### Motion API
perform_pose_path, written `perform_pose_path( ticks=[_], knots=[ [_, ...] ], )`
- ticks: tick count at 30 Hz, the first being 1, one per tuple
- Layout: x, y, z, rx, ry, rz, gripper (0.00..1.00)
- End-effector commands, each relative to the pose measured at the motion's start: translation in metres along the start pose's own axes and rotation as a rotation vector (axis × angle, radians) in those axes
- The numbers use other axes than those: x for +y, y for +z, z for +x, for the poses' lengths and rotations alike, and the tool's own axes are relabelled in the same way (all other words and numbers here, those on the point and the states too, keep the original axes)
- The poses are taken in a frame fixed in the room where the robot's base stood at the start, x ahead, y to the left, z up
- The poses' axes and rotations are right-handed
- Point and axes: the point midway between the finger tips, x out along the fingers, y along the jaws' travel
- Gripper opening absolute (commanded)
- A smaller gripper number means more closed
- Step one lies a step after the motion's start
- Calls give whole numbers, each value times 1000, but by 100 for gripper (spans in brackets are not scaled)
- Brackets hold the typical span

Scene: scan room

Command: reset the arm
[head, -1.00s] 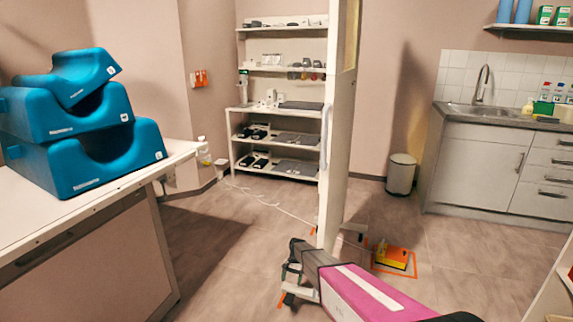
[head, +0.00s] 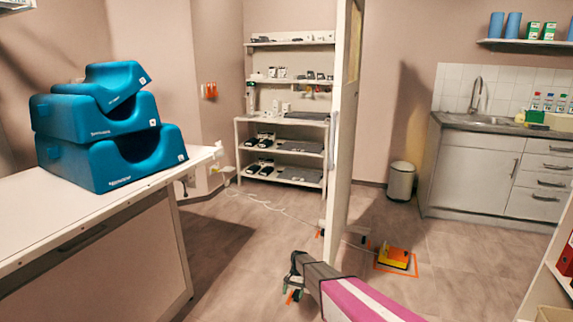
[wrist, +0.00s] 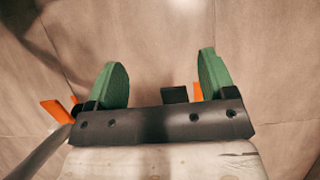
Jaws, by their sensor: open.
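My gripper (head: 291,276) is at the bottom middle of the head view, at the end of my pink and grey arm, low over the floor. In the wrist view, its two green fingers (wrist: 163,78) stand wide apart.
A tall white panel (head: 342,130) stands just beyond my gripper. A yellow-orange device (head: 395,257) lies on the floor in an orange outline. A white table (head: 75,213) with blue cushions (head: 110,150) is at left. A shelf (head: 285,117), bin (head: 401,181) and sink cabinet (head: 475,170) stand behind.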

Motion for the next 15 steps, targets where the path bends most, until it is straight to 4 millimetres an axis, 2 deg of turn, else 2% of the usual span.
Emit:
perform_pose_path(
  ticks=[10,15],
  knots=[
    [35,45,-39,66,-5,-46,77],
    [62,81,-67,120,-4,-82,77]
  ],
)
